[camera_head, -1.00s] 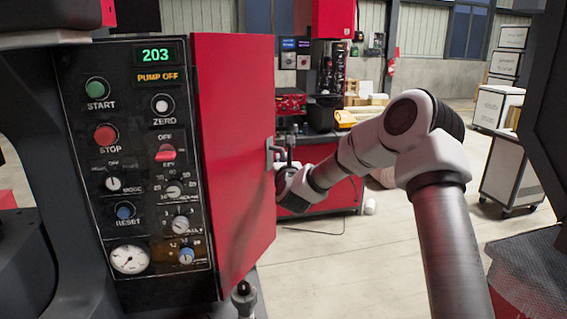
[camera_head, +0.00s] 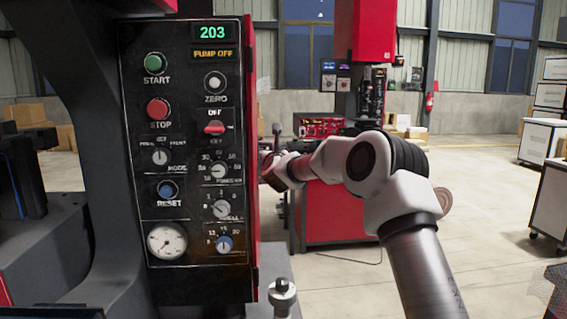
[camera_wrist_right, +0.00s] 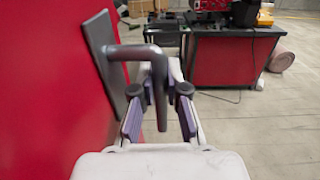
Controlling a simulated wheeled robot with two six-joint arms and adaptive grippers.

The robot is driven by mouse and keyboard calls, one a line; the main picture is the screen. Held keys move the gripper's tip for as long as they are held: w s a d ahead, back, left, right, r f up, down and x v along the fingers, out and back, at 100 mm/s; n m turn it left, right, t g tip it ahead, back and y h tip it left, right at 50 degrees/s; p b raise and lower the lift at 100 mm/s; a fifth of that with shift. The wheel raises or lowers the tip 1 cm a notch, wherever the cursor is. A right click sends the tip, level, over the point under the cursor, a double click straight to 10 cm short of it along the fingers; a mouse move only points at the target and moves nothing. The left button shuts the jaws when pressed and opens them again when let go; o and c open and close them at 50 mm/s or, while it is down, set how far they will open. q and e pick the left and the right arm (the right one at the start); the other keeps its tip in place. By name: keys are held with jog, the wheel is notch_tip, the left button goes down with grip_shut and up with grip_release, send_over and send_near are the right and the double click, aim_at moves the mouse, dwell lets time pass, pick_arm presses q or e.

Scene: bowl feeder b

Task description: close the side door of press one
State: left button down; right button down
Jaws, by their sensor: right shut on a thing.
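The red side door (camera_head: 253,180) stands almost edge-on just right of the press's black control panel (camera_head: 190,130). In the right wrist view the door's flat red face (camera_wrist_right: 45,90) fills the left side. A dark grey handle (camera_wrist_right: 125,52) sticks out from a plate on that face, its end bent downward. My right gripper (camera_wrist_right: 162,92) is shut on the bent end of the handle, with one finger on each side of it. In the head view the right gripper (camera_head: 268,168) is small and partly hidden behind the door edge. My left gripper is not in view.
A red-fronted workbench (camera_head: 335,210) with equipment stands behind my right arm. A white cabinet (camera_head: 552,200) on castors stands at the right. A round post (camera_head: 282,295) rises near the lower middle. The floor between bench and cabinet is clear.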

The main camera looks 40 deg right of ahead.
jog(key=shift+w+a, duration=0.5)
jog(key=shift+w, duration=0.05)
jog(key=c, duration=1.5)
grip_release()
jog(key=o, duration=0.3)
jog(key=shift+w+a, duration=0.15)
jog(key=shift+a, duration=0.05)
jog(key=shift+d, duration=0.1)
